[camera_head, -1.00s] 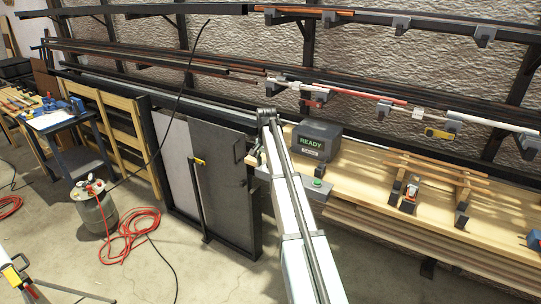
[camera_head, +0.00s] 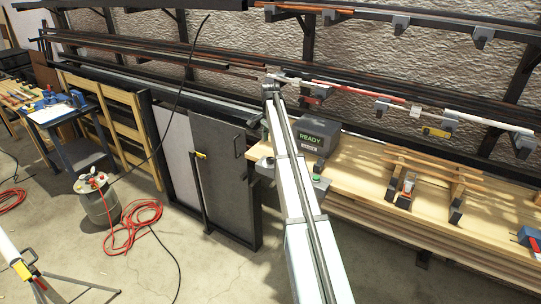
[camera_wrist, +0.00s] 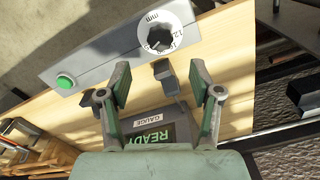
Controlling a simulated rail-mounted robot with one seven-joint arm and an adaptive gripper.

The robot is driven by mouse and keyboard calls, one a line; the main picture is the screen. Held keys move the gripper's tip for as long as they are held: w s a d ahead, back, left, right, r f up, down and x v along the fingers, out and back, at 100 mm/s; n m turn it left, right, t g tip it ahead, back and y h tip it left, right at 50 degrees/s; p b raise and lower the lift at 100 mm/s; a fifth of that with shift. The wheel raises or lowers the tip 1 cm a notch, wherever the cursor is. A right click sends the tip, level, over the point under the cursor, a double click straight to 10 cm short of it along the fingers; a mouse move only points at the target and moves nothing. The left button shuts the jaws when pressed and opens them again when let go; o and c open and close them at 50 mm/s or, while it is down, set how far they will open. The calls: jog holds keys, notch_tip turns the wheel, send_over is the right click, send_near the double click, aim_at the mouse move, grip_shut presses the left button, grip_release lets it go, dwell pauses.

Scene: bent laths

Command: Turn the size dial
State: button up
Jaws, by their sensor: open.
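The size dial (camera_wrist: 161,41) shows in the wrist view as a black knob on a white marked disc. It sits on a grey control box (camera_wrist: 112,58), whose edge also shows in the head view (camera_head: 321,184). My gripper (camera_wrist: 160,78) is open, its fingers apart and pointing toward the dial, with nothing between them. The dial lies beyond the fingertips, apparently without contact. In the head view the arm hides the dial, and the gripper itself is hard to make out. A green button (camera_wrist: 64,82) is on the same box.
A dark gauge unit (camera_head: 318,137) reading READY stands on the wooden bench (camera_head: 372,178); it also shows close below the fingers in the wrist view (camera_wrist: 150,132). A small dark clamp-like part (camera_wrist: 165,75) is between box and gauge. Slatted pieces (camera_head: 435,168) lie to the right.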

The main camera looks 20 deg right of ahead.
aim_at(271, 159)
notch_tip(271, 159, down, 9)
jog(key=shift+r+p, duration=0.2)
jog(key=shift+p, duration=0.85)
jog(key=c, duration=1.2)
